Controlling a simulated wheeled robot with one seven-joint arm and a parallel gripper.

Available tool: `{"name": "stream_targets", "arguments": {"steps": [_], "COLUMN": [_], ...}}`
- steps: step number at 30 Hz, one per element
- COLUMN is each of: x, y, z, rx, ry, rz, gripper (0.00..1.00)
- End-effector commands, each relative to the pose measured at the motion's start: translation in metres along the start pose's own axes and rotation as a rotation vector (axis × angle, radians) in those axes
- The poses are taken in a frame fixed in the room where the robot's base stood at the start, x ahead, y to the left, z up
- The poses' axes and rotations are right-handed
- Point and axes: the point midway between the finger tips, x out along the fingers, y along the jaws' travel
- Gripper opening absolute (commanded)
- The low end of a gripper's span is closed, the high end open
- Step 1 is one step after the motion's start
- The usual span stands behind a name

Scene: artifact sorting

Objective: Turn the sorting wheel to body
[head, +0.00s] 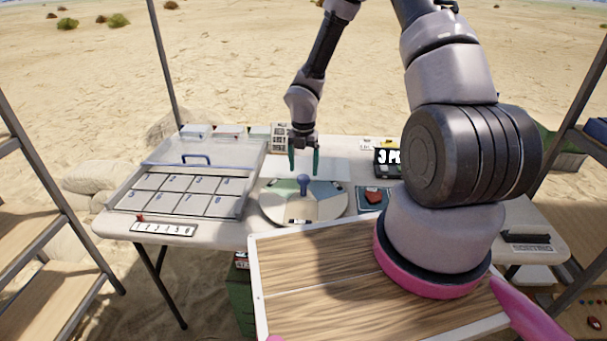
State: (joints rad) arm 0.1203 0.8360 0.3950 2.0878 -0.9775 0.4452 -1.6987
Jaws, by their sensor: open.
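The sorting wheel (322,211) is a round, flat disc on the table, with pale sectors, a greenish sector and small dark labels near its rim. A blue-grey knob (303,181) stands up at its middle. The label words are too small to read, so I cannot tell which sector is body. My gripper (303,172) points down over the wheel, with its two green fingers apart on either side of the knob's top. I cannot tell whether the fingers touch the knob. Nothing else shows between them.
A clear-lidded case (128,199) with numbered compartments and a blue handle stands left of the wheel. A numbered strip (163,229) lies in front of it. A dark red-topped box (373,197) and a black display (386,158) are to the right. Shelving (38,150) flanks the table.

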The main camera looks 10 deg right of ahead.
Motion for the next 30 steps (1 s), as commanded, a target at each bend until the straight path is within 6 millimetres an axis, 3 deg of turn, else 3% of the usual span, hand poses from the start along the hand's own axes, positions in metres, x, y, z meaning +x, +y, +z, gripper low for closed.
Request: {"name": "stream_targets", "arguments": {"steps": [3, 9, 15, 25, 30], "x": [-0.027, -0.060, -0.073, -0.075, -0.109], "y": [0.000, 0.000, 0.000, -0.001, -0.013], "z": [0.001, 0.001, 0.001, 0.001, 0.008], "rx": [0.002, 0.001, 0.000, 0.010, 0.185], "ry": [-0.003, -0.003, -0.001, -0.004, -0.055], "rz": [0.003, 0.002, 0.000, -0.001, -0.010], "gripper": [0.81, 0.81, 0.81, 0.81, 0.81]}}
